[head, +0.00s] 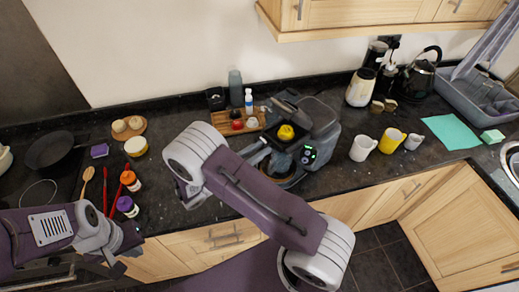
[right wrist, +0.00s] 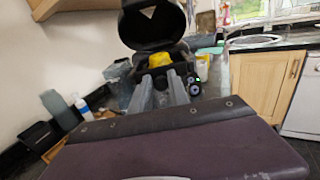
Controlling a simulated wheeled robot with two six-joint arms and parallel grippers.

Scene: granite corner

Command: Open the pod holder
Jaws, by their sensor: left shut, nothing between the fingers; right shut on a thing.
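The coffee machine (head: 322,118) stands on the dark counter, right of centre in the head view. Its black lid (right wrist: 150,22) is raised in the right wrist view. A yellow pod (head: 287,132) sits in the pod holder area beneath; it also shows in the right wrist view (right wrist: 158,60). My right gripper (right wrist: 161,78) reaches the front of the machine, just below the pod, and is shut on what looks like the pod holder; the exact contact is hard to see. In the head view my right arm partly hides it. My left gripper (head: 128,246) is shut and empty over the counter's front edge, at left.
A wooden tray (head: 243,126) with small items and a grey bottle (head: 235,88) stand left of the machine. A white mug (head: 362,148) and a yellow mug (head: 391,140) stand to its right. Two spice jars (head: 131,181) are near my left gripper. A kettle (head: 421,75) stands at back right.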

